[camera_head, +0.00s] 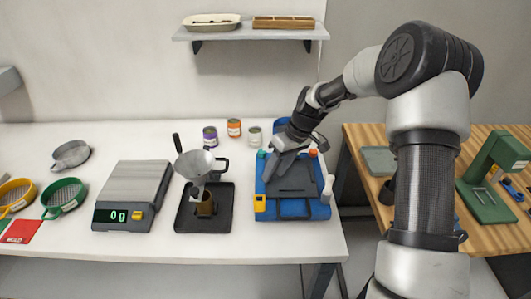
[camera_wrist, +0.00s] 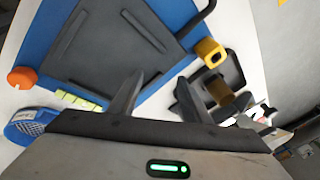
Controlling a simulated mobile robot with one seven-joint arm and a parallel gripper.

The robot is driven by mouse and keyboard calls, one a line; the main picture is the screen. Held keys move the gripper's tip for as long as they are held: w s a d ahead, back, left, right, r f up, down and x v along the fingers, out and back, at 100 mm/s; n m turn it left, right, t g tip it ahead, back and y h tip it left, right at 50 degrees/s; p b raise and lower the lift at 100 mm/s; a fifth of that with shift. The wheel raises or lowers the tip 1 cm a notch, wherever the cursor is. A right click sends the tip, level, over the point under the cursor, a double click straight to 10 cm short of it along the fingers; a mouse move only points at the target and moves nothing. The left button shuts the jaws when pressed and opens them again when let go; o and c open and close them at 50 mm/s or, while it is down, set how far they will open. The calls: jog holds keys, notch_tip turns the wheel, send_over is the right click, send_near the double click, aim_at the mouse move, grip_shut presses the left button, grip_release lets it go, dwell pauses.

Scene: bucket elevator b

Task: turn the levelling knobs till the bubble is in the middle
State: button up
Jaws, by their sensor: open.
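The blue levelling base with a dark plate (camera_head: 290,207) sits at the right end of the white table; its plate also fills the upper left of the wrist view (camera_wrist: 105,45). An orange knob (camera_head: 313,153) is at its back right corner, also in the wrist view (camera_wrist: 22,77). A yellow knob (camera_head: 260,203) is at its front left corner, also in the wrist view (camera_wrist: 208,50). A yellow-green strip, apparently the bubble vial (camera_wrist: 78,100), lies along one edge, partly hidden; I cannot make out the bubble. My gripper (camera_wrist: 160,80) is open and empty above the base's back part.
A black tray (camera_head: 222,222) with a funnel (camera_head: 194,164) stands left of the base, then a scale (camera_head: 130,197). Several small cans (camera_head: 234,128) stand behind. A white handle (camera_head: 328,188) is at the base's right side. A wooden table (camera_head: 368,140) is further right.

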jog(key=w+n, duration=0.1)
jog(key=w+d+r+n+y, duration=0.1)
jog(key=w+d+r+y+b, duration=0.1)
jog(key=w, duration=0.1)
jog(key=shift+n+t, duration=0.4)
jog(key=w+d+r+n+t+y, duration=0.2)
jog(key=w+d+r+n, duration=0.1)
jog(key=w+d+r, duration=0.3)
send_near(262, 151)
jog(key=x, duration=0.8)
jog(key=shift+w+f+p, duration=0.1)
jog(key=shift+f+p, duration=0.05)
jog(key=shift+p, duration=0.15)
